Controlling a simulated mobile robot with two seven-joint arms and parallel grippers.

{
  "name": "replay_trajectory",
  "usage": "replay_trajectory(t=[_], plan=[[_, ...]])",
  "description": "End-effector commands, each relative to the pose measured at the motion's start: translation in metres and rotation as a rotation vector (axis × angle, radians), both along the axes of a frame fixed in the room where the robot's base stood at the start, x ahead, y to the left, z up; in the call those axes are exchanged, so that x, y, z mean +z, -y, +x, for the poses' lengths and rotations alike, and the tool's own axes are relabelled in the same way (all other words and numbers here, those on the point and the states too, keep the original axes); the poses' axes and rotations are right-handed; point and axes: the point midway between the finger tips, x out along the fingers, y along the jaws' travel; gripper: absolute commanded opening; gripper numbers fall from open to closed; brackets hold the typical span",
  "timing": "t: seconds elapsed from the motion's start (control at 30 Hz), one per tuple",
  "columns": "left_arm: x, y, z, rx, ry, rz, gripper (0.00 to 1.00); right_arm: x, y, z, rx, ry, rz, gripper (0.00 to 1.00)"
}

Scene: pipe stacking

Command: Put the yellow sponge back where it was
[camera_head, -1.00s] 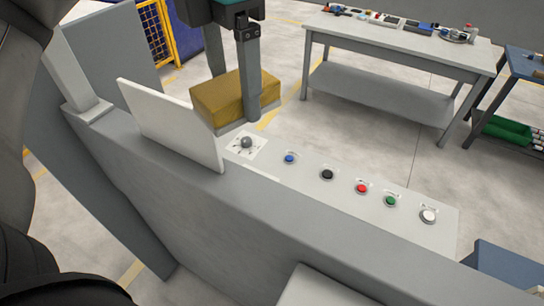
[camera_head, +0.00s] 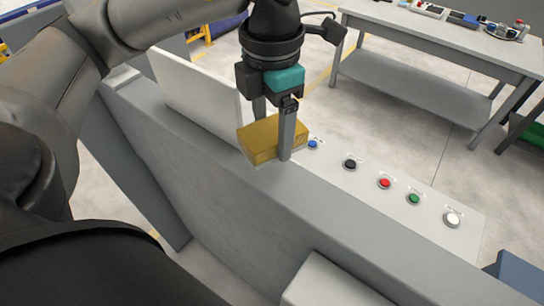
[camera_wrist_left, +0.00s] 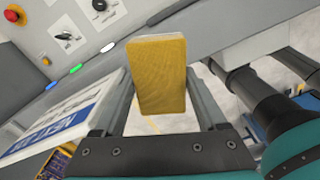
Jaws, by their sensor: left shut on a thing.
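The yellow sponge (camera_head: 257,142) is a block with a pale underside layer. My left gripper (camera_head: 274,152) points down over the console and is shut on it, one finger on each side. In the left wrist view the sponge (camera_wrist_left: 158,75) sits between the two fingers. My right gripper is not in view.
The button panel (camera_head: 330,180) has blue, black, red, green and white buttons to the right of the sponge. The white board (camera_head: 195,92) stands close on its left. The grey console ledge (camera_head: 330,235) runs in front. A workbench (camera_head: 430,38) with tools stands behind.

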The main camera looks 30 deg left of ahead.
Motion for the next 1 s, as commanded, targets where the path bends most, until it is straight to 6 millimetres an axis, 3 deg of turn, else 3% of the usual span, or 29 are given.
replay_trajectory(t=[0.5,0.87,0.9,1.0], plan=[[-0.065,0.0,-0.001,0.0,-0.002,0.0,0.29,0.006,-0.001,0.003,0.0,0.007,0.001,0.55],[-0.071,0.0,0.0,-0.001,0.002,-0.001,0.29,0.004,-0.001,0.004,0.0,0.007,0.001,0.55],[-0.071,0.0,0.0,-0.001,0.001,0.0,0.75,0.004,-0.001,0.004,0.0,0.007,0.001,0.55],[-0.07,0.0,0.0,-0.001,0.001,0.0,0.86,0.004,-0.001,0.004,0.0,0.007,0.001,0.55]])
